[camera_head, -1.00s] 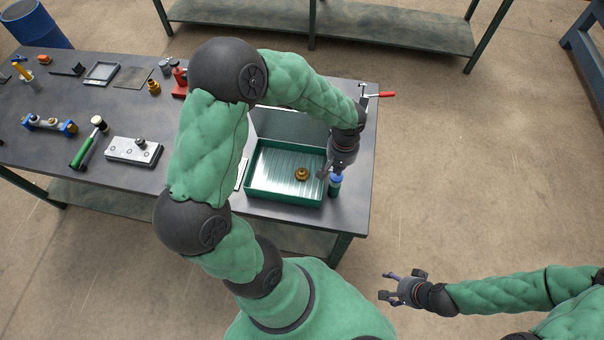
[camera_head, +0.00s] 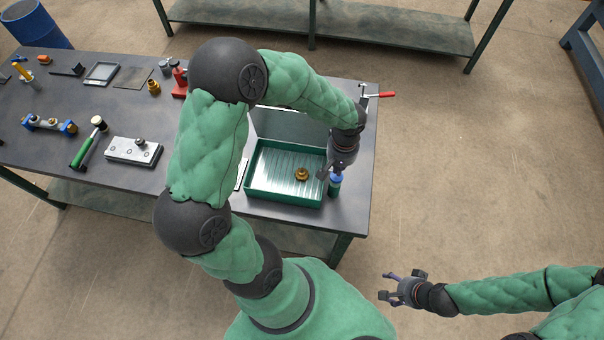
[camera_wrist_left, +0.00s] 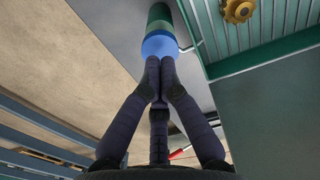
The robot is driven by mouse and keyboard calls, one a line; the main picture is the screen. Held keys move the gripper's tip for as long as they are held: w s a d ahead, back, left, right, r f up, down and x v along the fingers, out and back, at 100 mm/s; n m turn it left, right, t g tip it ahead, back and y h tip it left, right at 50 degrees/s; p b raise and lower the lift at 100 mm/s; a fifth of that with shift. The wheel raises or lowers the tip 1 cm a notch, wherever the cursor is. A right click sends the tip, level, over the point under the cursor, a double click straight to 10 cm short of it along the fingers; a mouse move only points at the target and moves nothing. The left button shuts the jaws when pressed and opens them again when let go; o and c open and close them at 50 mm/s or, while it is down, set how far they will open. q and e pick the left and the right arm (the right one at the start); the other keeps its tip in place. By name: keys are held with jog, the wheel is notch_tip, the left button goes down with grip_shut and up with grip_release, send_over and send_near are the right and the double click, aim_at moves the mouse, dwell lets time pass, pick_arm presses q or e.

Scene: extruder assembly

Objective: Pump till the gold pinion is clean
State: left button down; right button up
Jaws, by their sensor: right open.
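The gold pinion (camera_head: 302,174) lies in the green-rimmed wash tray (camera_head: 285,203) at the table's right end. It also shows at the top of the left wrist view (camera_wrist_left: 237,10). A green bottle with a blue pump top (camera_head: 336,180) stands just right of the tray. My left gripper (camera_head: 330,173) is above this bottle. In the left wrist view its fingers (camera_wrist_left: 160,66) are closed together, with the tips at the blue top (camera_wrist_left: 160,45); they seem to touch it, not grip around it. My right gripper (camera_head: 390,285) is open and empty, off the table, over the floor.
A red-handled clamp (camera_head: 380,95) is at the table's back right corner. A green-handled hammer (camera_head: 90,143), a grey block (camera_head: 130,151) and a red fixture (camera_head: 180,80) lie left of my left arm. That arm covers part of the table.

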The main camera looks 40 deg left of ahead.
pick_arm(q)
jog(key=shift+f, duration=0.1)
jog(key=shift+f+b, duration=1.9)
jog(key=shift+f, duration=0.05)
jog(key=shift+r, duration=0.1)
jog(key=shift+r+p, duration=2.95)
jog(key=shift+r, duration=1.35)
jog(key=shift+f, duration=0.1)
